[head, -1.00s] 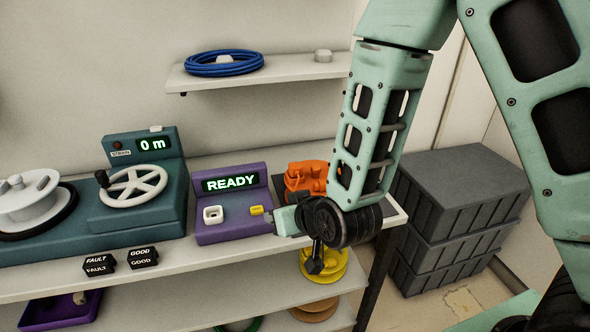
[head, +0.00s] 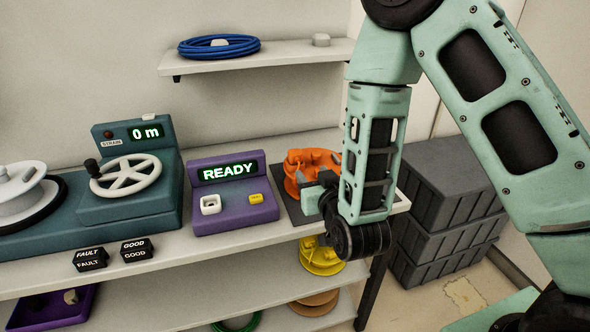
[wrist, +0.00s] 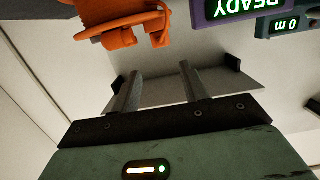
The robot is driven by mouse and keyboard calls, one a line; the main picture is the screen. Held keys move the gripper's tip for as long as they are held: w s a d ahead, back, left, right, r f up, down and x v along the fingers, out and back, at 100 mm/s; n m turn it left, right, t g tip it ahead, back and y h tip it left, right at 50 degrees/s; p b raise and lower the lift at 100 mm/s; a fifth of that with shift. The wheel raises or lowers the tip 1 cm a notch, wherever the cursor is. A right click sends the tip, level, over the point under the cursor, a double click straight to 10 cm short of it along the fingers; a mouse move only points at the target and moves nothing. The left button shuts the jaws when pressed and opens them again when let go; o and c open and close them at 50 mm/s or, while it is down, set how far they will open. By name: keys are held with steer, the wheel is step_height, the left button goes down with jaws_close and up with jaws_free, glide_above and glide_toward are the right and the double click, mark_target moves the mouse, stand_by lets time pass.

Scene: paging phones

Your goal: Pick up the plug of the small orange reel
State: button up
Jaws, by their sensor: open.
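The small orange reel (head: 313,161) stands on a dark mat (head: 290,206) at the right end of the bench, partly hidden behind my gripper. My gripper (head: 322,186) is open and empty, just in front of the reel in the head view. In the wrist view the orange reel (wrist: 105,15) is at the top, beyond my two spread fingers (wrist: 161,70), with a visible gap between. Small orange blocks stick out at the reel's lower side there; I cannot tell which is the plug.
A purple READY tester (head: 232,196) with a white and a yellow socket is left of the reel. A teal meter with a crank wheel (head: 130,175) is further left. A yellow reel (head: 321,257) is on the shelf below. Grey crates (head: 440,200) stand at right.

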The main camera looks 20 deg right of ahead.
mark_target(293, 150)
steer(key=w, duration=0.5)
steer(key=w+f, duration=0.1)
steer(key=w, duration=0.4)
steer(key=w+f+p, duration=0.1)
steer(key=w, duration=0.4)
steer(key=shift+w+a, duration=0.1)
steer(key=shift+w, duration=0.15)
steer(key=c, duration=0.8)
